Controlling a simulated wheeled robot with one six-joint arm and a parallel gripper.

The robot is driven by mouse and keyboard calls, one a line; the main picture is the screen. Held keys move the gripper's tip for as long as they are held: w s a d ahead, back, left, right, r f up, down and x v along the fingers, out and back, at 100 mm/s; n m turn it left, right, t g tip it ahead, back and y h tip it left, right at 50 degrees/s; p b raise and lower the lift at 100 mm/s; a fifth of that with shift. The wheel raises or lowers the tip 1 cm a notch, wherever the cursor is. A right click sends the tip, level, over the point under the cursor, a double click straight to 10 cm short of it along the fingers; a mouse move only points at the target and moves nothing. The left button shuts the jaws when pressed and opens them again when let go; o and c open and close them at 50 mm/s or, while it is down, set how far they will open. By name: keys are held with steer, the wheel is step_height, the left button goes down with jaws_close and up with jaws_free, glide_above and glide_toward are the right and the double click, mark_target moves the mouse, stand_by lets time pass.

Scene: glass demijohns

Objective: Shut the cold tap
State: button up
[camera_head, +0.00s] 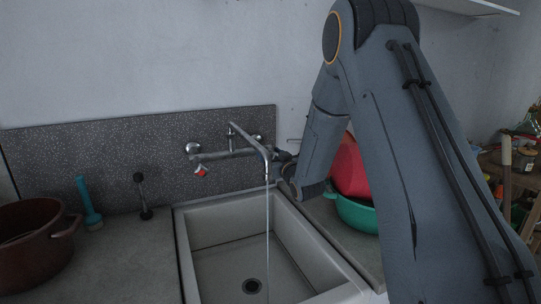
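A wall-mounted mixer tap (228,154) sits above the sink, with a long spout (252,142) reaching forward. A stream of water (267,225) runs from the spout into the sink (205,240). The left handle (200,170) has a red mark. The cold handle at the right end cannot be made out; my gripper and wrist cover that area. My gripper (282,157) is at the right end of the tap body, behind the spout. Its fingers are small and dark, and I cannot tell whether they are open, shut or touching the handle.
A brown pot (35,250), a blue brush (88,205) and a dark upright tool (142,197) stand on the left counter. A green bowl (355,213) and a red vessel (350,170) are at the right, partly behind my arm. A speckled splashback (100,155) lines the wall.

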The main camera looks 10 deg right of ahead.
mark_target(274, 157)
steer(key=c, duration=0.7)
steer(key=shift+f+m+b, duration=0.1)
steer(key=shift+m+b, duration=0.7)
steer(key=shift+m, duration=0.1)
steer(key=shift+c, duration=0.2)
steer(key=shift+m+b, duration=0.35)
steer(key=shift+m, duration=0.45)
steer(key=o, duration=1)
steer(key=shift+o, duration=0.2)
steer(key=shift+s, duration=0.1)
steer(key=s+d+b, duration=0.1)
steer(key=s+b, duration=0.1)
steer(key=s, duration=0.5)
steer(key=shift+s+d, duration=0.25)
steer(key=shift+d, duration=0.05)
